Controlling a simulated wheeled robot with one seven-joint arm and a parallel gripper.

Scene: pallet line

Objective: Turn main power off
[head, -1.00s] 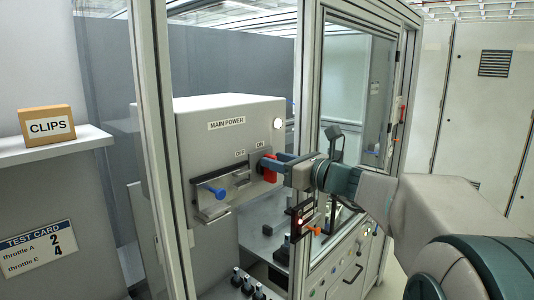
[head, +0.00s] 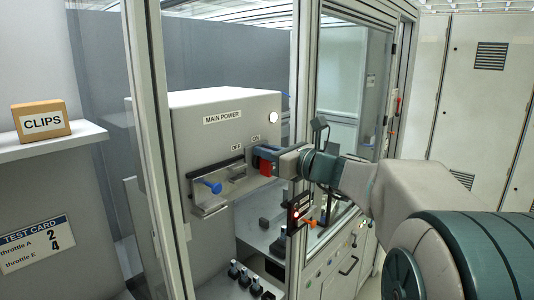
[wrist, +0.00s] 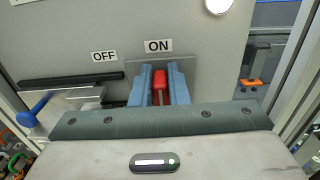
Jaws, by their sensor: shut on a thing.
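The main power box (head: 225,102) is a grey cabinet with a MAIN POWER label and a lit white lamp (head: 273,117). The red switch handle (head: 266,167) is at the ON end of its slot; it also shows in the wrist view (wrist: 160,88) under the ON label. My gripper (head: 262,154) has its blue fingers on both sides of the red handle, shut on it, and they hide part of it. The wrist view shows the gripper (wrist: 159,85) squarely around the handle. The OFF label (wrist: 104,57) is to the left.
A blue-knobbed peg (head: 209,186) on a metal bracket sticks out left of the switch. Frame posts (head: 143,130) stand close on both sides of the opening. A CLIPS box (head: 41,121) sits on a shelf at left.

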